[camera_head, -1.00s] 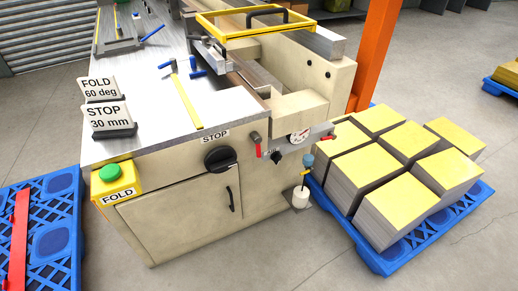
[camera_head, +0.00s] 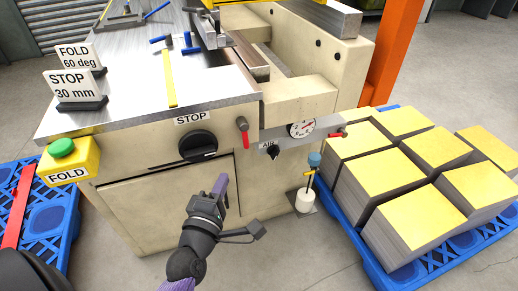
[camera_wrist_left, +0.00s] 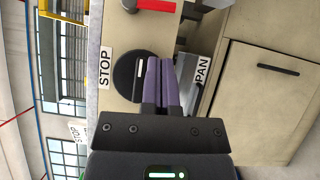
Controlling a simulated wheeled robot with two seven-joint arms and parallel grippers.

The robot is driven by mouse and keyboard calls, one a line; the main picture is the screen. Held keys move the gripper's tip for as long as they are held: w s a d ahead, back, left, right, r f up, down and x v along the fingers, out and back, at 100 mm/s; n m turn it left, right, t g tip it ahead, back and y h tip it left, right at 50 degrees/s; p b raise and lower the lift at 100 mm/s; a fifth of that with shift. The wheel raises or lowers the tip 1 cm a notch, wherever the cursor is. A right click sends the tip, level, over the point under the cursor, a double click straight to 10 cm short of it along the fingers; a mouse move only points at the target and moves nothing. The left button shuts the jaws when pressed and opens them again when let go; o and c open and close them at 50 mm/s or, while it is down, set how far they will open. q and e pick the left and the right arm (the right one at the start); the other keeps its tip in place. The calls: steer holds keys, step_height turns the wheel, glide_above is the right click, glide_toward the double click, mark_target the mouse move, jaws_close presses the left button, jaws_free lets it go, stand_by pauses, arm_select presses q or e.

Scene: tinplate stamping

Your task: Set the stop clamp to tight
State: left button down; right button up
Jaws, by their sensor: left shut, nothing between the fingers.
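The machine front carries a round black knob (camera_head: 198,146) below a STOP label (camera_head: 191,118). To its right a small lever with a red grip (camera_head: 245,138) hangs downward; which part is the stop clamp is not labelled legibly. My left gripper (camera_head: 220,183) has purple fingers, shut and empty, pointing up just below and right of the knob. In the left wrist view the purple fingers (camera_wrist_left: 160,82) overlap the right edge of the knob (camera_wrist_left: 127,76); I cannot tell if they touch it. The red grip (camera_wrist_left: 152,5) shows at the top edge there. My right gripper is not seen.
A dial gauge (camera_head: 302,128) and a small black AIR knob (camera_head: 272,151) sit further right. A yellow box with a green FOLD button (camera_head: 62,148) is at the left corner. Yellow-topped stacks (camera_head: 400,212) stand on a blue pallet at right. The cabinet door is below.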

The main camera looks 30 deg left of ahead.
mark_target(244, 134)
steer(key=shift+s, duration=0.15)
arm_select(q)
steer(key=b+x, duration=0.2)
steer(key=x, duration=0.7)
steer(key=shift+w+a, duration=0.15)
steer(key=shift+w, duration=0.2)
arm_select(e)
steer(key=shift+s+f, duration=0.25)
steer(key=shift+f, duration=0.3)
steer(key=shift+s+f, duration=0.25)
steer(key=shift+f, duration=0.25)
arm_select(q)
steer(key=shift+b, duration=0.35)
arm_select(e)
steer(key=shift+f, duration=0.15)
arm_select(q)
steer(key=shift+w+f+n+b, duration=0.1)
steer(key=shift+n+b, duration=0.2)
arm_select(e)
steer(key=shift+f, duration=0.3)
